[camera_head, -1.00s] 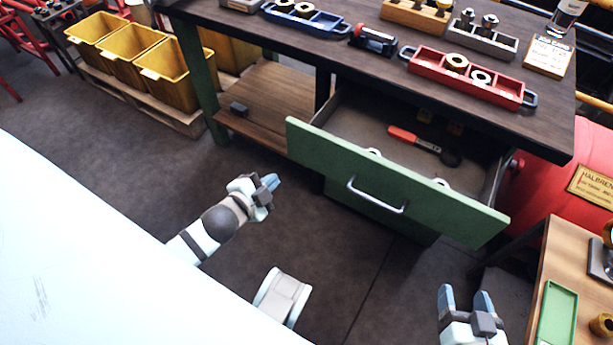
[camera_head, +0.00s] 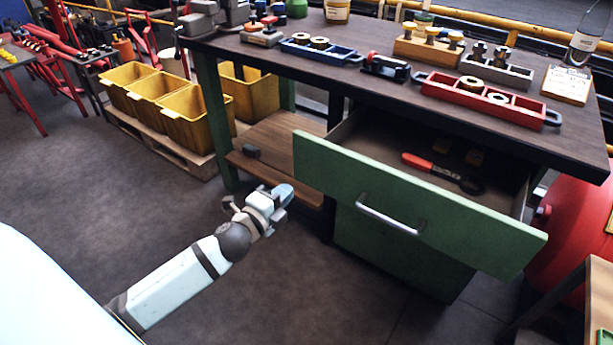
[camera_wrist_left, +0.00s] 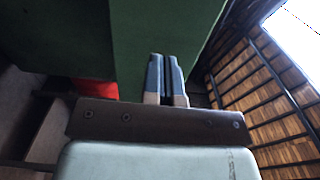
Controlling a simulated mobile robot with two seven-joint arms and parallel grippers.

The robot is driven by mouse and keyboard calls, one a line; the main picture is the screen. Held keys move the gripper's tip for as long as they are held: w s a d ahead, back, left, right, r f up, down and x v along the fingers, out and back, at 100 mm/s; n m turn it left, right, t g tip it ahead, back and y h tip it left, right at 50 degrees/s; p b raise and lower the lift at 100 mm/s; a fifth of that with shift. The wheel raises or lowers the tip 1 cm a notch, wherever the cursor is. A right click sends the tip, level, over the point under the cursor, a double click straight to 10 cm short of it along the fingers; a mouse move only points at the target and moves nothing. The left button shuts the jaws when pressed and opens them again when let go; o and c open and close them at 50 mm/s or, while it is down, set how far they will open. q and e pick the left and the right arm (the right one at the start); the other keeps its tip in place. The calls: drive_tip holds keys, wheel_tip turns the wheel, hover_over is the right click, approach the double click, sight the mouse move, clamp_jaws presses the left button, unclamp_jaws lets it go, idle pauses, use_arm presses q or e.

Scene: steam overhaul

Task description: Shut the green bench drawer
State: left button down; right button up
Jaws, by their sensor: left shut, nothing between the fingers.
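The green bench drawer (camera_head: 408,198) stands pulled out from under the dark workbench top. Its front carries a metal bar handle (camera_head: 389,214). A red-handled tool (camera_head: 436,169) lies inside it. My left gripper (camera_head: 285,192) is shut and empty, just left of the drawer front's left end in the head view. In the left wrist view the shut fingertips (camera_wrist_left: 166,75) point at a green surface (camera_wrist_left: 150,30); I cannot tell whether they touch it. My right gripper is not in view.
The bench top (camera_head: 400,85) bears a red tray (camera_head: 490,98), a blue tray (camera_head: 320,50) and a wooden block of parts (camera_head: 430,46). Yellow bins (camera_head: 190,125) stand on a pallet at left. A red tank (camera_head: 575,235) is at right. Floor in front is clear.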

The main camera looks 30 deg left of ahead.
sight(312, 168)
use_arm(q)
drive_tip(key=w+b, duration=0.1)
drive_tip(key=w, duration=0.6)
drive_tip(key=shift+w+d, duration=0.15)
drive_tip(key=shift+w, duration=0.05)
drive_tip(key=shift+w+b, duration=0.3)
drive_tip(key=shift+w, duration=0.4)
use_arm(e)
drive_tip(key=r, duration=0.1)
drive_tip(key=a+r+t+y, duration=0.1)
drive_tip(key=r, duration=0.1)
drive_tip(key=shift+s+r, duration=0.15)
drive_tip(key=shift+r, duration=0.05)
